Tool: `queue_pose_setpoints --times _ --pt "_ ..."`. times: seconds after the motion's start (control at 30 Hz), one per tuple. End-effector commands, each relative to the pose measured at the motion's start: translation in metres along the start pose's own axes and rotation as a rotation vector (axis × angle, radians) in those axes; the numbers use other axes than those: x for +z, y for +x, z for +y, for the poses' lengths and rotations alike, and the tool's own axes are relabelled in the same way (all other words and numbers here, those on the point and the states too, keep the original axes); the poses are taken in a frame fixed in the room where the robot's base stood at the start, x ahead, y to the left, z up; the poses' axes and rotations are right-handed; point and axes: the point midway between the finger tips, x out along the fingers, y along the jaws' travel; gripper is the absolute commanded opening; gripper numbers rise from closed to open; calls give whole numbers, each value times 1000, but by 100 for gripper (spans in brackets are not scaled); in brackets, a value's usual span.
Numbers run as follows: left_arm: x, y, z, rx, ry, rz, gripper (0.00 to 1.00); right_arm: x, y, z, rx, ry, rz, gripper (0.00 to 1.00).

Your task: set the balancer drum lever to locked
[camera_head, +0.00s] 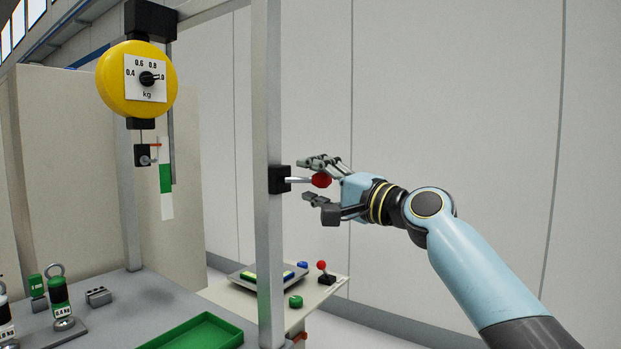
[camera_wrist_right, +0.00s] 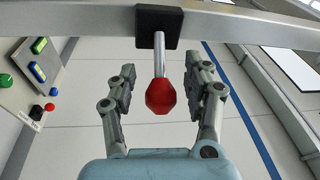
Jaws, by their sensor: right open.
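The lever (camera_head: 300,180) is a metal rod with a red knob (camera_head: 321,180). It sticks out sideways, about level, from a black block (camera_head: 278,179) on the grey upright post. My right gripper (camera_head: 306,181) is open, with one finger above and one below the lever. In the right wrist view the red knob (camera_wrist_right: 160,95) lies between the two fingers (camera_wrist_right: 160,70) with a gap on both sides. The yellow balancer drum (camera_head: 108,88) hangs at upper left, its dial pointer near 1.0 kg. My left gripper is out of view.
Weights (camera_head: 60,300) and a green tray (camera_head: 205,333) are on the grey bench at lower left. A side table (camera_head: 322,291) behind the post holds a small red-knobbed lever (camera_head: 325,273) and a green button (camera_head: 295,301). Space right of the post is open.

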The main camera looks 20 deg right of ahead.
Motion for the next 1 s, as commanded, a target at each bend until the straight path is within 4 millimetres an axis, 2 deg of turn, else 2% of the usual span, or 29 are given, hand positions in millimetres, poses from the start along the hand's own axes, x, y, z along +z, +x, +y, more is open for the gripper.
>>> queue_pose_setpoints --times 0.13,0.4,0.77,0.8,1.0 --pt "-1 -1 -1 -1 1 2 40 0 9 0 0 1 -1 51" --pt "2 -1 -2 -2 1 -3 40 0 10 0 1 0 -1 50" --pt "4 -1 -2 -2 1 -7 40 0 10 1 2 0 -1 2" --pt "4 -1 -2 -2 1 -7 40 0 10 1 2 0 -1 0" --pt "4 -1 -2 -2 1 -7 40 0 9 2 3 0 -1 0"
